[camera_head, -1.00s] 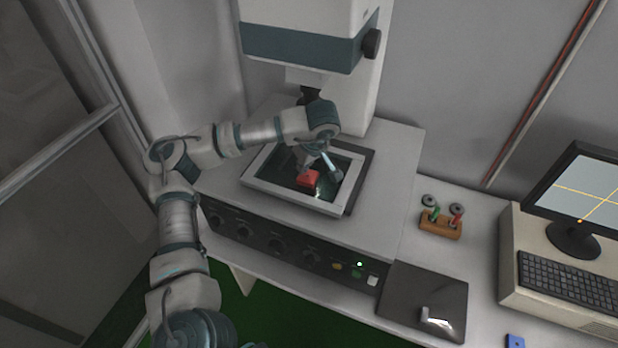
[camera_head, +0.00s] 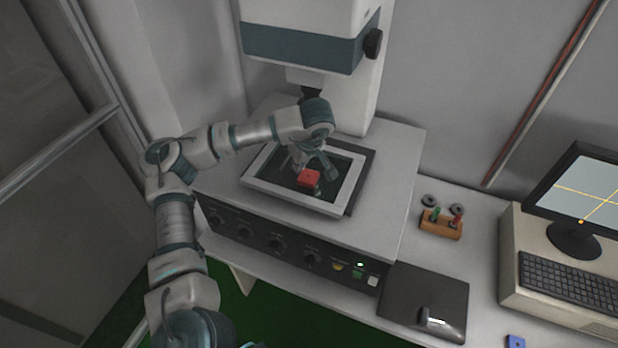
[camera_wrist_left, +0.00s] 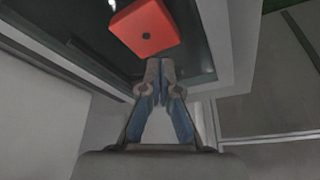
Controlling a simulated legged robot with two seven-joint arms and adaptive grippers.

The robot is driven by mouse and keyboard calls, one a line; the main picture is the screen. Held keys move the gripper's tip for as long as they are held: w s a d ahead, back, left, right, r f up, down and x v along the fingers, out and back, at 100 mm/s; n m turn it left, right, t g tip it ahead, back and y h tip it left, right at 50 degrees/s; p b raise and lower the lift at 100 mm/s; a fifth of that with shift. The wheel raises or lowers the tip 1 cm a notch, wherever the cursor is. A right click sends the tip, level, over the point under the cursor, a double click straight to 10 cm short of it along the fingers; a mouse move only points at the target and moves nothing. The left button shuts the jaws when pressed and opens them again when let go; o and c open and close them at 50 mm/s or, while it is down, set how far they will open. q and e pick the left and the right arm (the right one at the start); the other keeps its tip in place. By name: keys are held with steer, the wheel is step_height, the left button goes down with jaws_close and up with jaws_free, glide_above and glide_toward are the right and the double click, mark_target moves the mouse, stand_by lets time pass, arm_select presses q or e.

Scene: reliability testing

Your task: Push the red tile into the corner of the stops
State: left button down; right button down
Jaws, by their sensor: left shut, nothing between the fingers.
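The red tile (camera_head: 309,178), with a dark dot in its top, lies on the dark glass inside the light-framed stage (camera_head: 262,184). In the wrist view the tile (camera_wrist_left: 146,27) is just beyond my fingertips. My left gripper (camera_head: 312,168) is over the stage behind the tile; its fingers are shut and empty. In the wrist view the shut fingertips (camera_wrist_left: 160,72) are close to the tile's near edge; I cannot tell if they touch. I cannot pick out separate stops from the frame. My right gripper is not in view.
The instrument head (camera_head: 305,45) overhangs the stage from behind. A dark pad (camera_head: 420,302), a monitor (camera_head: 585,195) and a keyboard (camera_head: 570,285) lie further right.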

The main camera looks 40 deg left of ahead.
arm_select(q)
steer(key=shift+a, duration=0.25)
steer(key=shift+d, duration=0.1)
steer(key=shift+d, duration=0.2)
steer(key=p, duration=0.1)
glide_above(325, 184)
steer(key=d, duration=0.1)
steer(key=shift+s, duration=0.15)
steer(key=shift+f, duration=0.25)
stand_by(0.3)
steer(key=shift+f+b, duration=0.85)
steer(key=shift+f, duration=0.3)
steer(key=shift+r, duration=0.25)
